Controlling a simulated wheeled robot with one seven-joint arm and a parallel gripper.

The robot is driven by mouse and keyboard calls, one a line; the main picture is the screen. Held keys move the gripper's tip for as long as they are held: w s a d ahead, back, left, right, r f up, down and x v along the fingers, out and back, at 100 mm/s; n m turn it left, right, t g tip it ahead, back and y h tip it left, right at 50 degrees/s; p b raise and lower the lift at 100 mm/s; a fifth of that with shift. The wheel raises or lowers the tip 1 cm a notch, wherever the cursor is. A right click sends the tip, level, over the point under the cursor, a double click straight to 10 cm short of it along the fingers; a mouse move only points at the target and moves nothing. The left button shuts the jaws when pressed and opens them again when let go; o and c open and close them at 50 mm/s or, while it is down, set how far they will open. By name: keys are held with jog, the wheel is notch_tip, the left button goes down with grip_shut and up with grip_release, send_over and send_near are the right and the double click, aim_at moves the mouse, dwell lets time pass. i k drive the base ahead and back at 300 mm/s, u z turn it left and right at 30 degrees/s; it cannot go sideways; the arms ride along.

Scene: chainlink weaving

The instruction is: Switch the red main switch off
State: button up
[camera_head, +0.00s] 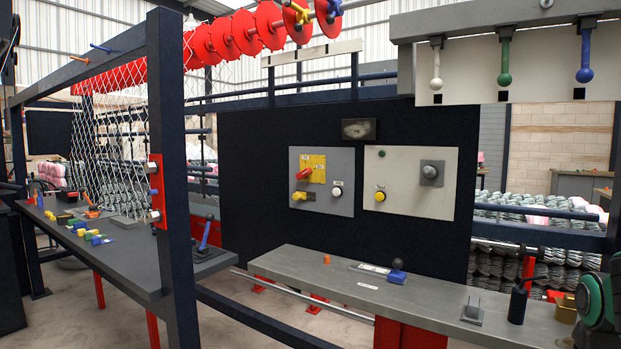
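The red main switch (304,173) is a red rotary handle on a yellow plate (318,162). The plate is at the upper left of a grey panel (342,160) on the dark upright board. The red handle sits tilted, its left end lower; I cannot read any position marks. My gripper is not in view; only a dark and green rounded part, probably of my arm, shows at the lower right edge.
A whitish panel (437,198) with a yellow button and grey knob adjoins on the right. A grey bench (340,283) below bears a blue-based lever (397,271). A mesh frame with a dark post (168,120) stands left. The air before the grey panel looks clear.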

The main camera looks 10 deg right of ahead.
aim_at(304, 173)
jog(key=i, duration=0.3)
jog(key=u, duration=0.2)
jog(key=k, duration=1.3)
jog(key=u, duration=0.65)
jog(key=i, duration=1.85)
jog(key=z, duration=0.4)
